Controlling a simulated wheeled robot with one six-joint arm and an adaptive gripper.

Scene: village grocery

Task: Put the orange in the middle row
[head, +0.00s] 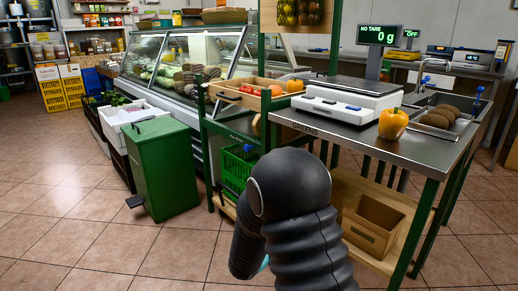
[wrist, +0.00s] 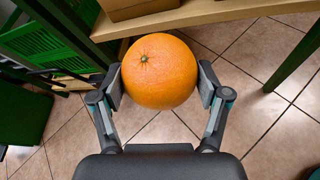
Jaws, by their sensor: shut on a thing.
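The orange (wrist: 159,71) is held between the two finger pads of my gripper (wrist: 160,85) in the wrist view. My gripper is shut on it, with tiled floor below. In the head view my dark arm hides the orange and nearly all of the gripper. A wooden tray (head: 232,96) stands on a green frame left of the scale.
A steel table (head: 335,124) carries a white scale (head: 345,103), a yellow-orange pepper (head: 393,123) and a basin of brown produce. A cardboard box (head: 372,222) sits on its lower shelf. A green bin (head: 163,170) stands left. Floor between is clear.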

